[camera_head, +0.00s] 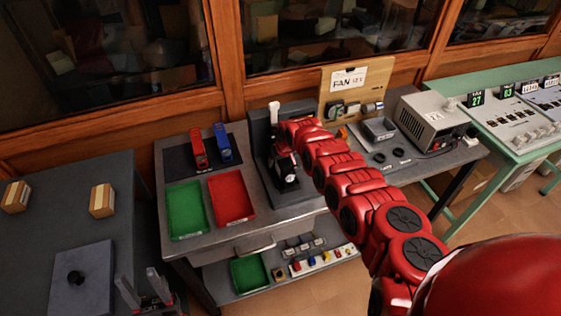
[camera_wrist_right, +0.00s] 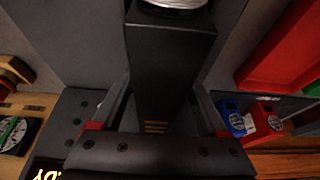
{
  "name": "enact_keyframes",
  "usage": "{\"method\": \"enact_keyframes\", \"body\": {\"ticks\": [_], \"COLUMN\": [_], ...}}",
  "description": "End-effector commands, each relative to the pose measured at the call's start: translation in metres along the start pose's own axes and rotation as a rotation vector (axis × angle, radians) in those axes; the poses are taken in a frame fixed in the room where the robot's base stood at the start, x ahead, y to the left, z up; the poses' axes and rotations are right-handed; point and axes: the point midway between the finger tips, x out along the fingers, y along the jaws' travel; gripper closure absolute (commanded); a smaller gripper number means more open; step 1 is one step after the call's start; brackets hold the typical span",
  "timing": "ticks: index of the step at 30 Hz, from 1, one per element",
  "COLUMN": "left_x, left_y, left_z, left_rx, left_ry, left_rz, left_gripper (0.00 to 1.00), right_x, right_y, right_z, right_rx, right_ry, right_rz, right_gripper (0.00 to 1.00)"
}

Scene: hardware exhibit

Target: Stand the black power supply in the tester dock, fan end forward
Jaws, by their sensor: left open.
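The black power supply (camera_wrist_right: 165,65) fills the middle of the right wrist view, with a silver round fan end (camera_wrist_right: 175,5) at the top edge. My right gripper (camera_wrist_right: 162,95) has a finger against each side of it and looks shut on it. In the head view the power supply (camera_head: 286,171) stands about upright at the dark tester dock (camera_head: 296,196), its pale fan face toward me. The gripper and arm partly hide it, and I cannot tell if its underside touches the dock. My left gripper (camera_head: 147,288) is open and empty at the lower left.
Left of the dock are a red tray (camera_head: 231,197), a green tray (camera_head: 186,209), and red (camera_head: 198,147) and blue (camera_head: 222,143) units on a dark mat. A fan sign board (camera_head: 350,79) and a grey meter box (camera_head: 430,120) stand right of it.

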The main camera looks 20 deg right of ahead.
Motion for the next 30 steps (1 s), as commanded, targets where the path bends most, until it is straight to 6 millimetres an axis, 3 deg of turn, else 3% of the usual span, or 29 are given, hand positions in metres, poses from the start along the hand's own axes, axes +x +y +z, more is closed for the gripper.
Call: {"method": "enact_keyframes", "body": {"ticks": [8, 14, 30], "left_x": [0.001, 0.005, 0.006], "left_y": [0.0, 0.0, 0.0], "left_z": [0.0, -0.001, -0.001], "left_rx": [0.0, 0.0, 0.0], "left_ry": [0.0, 0.0, 0.0], "left_rz": [0.0, 0.0, 0.0], "left_gripper": [0.5, 0.5, 0.5], "right_x": [-0.001, -0.012, -0.088], "right_y": [0.0, 0.0, 0.004], "right_z": [0.0, -0.004, -0.004], "right_rx": [0.0, 0.0, 0.0], "right_ry": [0.0, 0.002, 0.006], "right_rz": [0.0, -0.002, 0.005], "right_gripper": [0.2, 0.2, 0.2]}}
